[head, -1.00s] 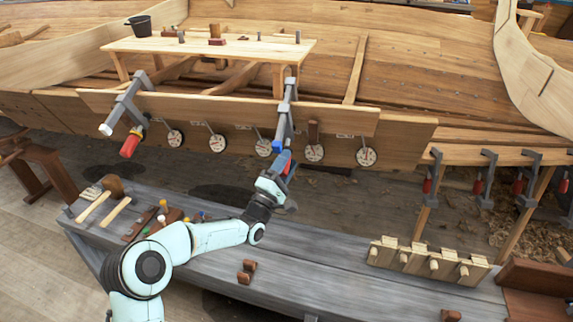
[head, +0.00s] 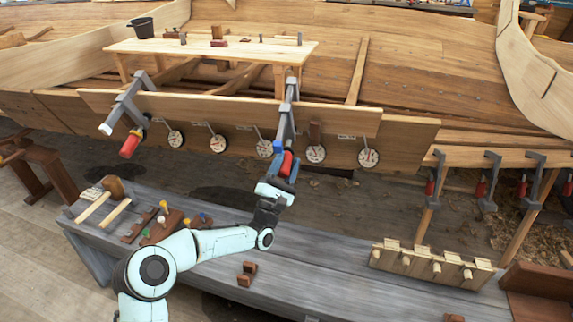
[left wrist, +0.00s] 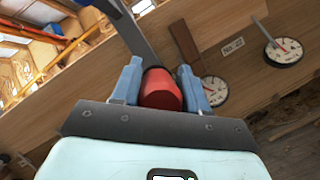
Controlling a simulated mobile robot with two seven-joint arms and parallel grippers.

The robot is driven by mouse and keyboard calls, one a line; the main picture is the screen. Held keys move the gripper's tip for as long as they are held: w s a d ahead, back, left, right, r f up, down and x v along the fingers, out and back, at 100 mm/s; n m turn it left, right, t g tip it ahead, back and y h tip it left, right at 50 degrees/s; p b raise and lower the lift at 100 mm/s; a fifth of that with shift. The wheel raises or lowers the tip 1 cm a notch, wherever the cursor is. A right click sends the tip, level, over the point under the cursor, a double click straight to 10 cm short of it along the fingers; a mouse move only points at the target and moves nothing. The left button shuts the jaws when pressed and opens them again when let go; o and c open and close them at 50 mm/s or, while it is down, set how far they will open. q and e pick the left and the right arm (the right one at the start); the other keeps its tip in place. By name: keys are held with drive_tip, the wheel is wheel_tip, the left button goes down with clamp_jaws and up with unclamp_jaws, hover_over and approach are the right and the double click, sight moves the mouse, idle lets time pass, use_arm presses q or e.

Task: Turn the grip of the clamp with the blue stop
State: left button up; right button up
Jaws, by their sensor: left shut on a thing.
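A grey clamp (head: 286,118) hangs on the hull plank below the right end of the raised board. Its red grip (head: 287,162) points down toward me and also shows in the left wrist view (left wrist: 160,92). My left gripper (head: 286,170) is shut on this grip, with one blue finger on each side, as the left wrist view (left wrist: 159,84) shows. A blue patch shows at the grip's upper left; I cannot tell whether it is the stop or a fingertip. A second grey clamp (head: 127,104) with a red grip (head: 130,145) stands at the left. My right gripper is out of view.
Several round dials (head: 316,154) line the plank. A grey bench (head: 330,262) runs below, with a mallet (head: 113,187), small coloured pegs and a pegged wooden rack (head: 430,262). More clamps (head: 487,182) hang at the right.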

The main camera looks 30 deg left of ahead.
sight(281, 176)
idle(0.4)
use_arm(q)
drive_tip(key=o, duration=1)
drive_tip(key=shift+s+f, duration=0.25)
drive_tip(key=shift+s, duration=0.1)
drive_tip(key=p+v, duration=0.1)
drive_tip(key=v, duration=1.1)
drive_tip(key=shift+s+p, duration=0.25)
drive_tip(key=shift+p, duration=0.15)
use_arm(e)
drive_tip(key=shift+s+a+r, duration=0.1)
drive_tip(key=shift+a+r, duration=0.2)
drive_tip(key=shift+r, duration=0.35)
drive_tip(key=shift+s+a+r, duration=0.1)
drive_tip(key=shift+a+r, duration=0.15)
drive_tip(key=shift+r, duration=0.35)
